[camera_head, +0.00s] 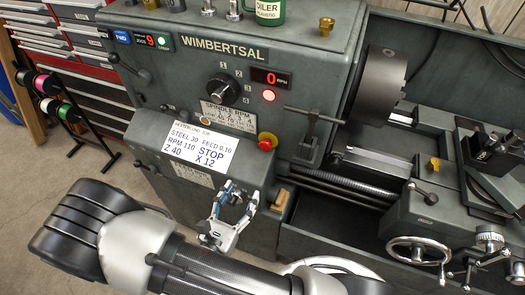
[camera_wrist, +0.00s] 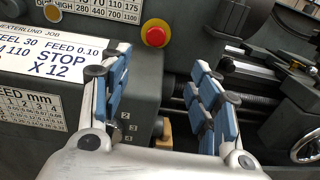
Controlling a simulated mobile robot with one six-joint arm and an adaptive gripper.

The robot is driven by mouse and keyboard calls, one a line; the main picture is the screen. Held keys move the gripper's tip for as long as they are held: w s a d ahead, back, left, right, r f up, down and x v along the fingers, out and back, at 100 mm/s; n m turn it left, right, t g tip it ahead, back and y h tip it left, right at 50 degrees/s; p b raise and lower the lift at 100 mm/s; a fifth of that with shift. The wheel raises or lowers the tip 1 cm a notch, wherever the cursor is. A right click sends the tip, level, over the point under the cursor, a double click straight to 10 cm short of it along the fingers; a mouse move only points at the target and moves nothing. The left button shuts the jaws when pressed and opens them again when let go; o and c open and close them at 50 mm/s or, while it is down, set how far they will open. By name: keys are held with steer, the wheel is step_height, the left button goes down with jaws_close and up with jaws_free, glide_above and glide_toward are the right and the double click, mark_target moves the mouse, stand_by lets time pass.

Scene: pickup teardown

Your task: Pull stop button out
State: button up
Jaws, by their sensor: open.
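The stop button is a red mushroom button on a yellow base, on the front of the lathe headstock. In the head view the stop button (camera_head: 267,142) is right of the white job card. In the wrist view the stop button (camera_wrist: 156,34) is at the top centre, unobstructed. My gripper (camera_head: 238,194) is open and empty in the head view, below and left of the button and apart from it. In the wrist view my gripper's blue-padded fingers (camera_wrist: 160,75) are spread wide, with the button above and between them. I cannot tell whether the button is pressed in.
A job card (camera_head: 200,145) is left of the button. A black T-shaped lever (camera_head: 309,125) stands to its right. The chuck (camera_head: 377,82) and the handwheel (camera_head: 415,249) are further right. A spindle speed knob (camera_head: 222,88) and red display (camera_head: 270,77) are above.

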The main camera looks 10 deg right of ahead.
steer(key=b, duration=0.3)
glide_toward(264, 148)
steer(key=x, duration=0.8)
steer(key=shift+d+r, duration=0.15)
steer(key=shift+d, duration=0.05)
steer(key=shift+c, duration=0.3)
jaws_close()
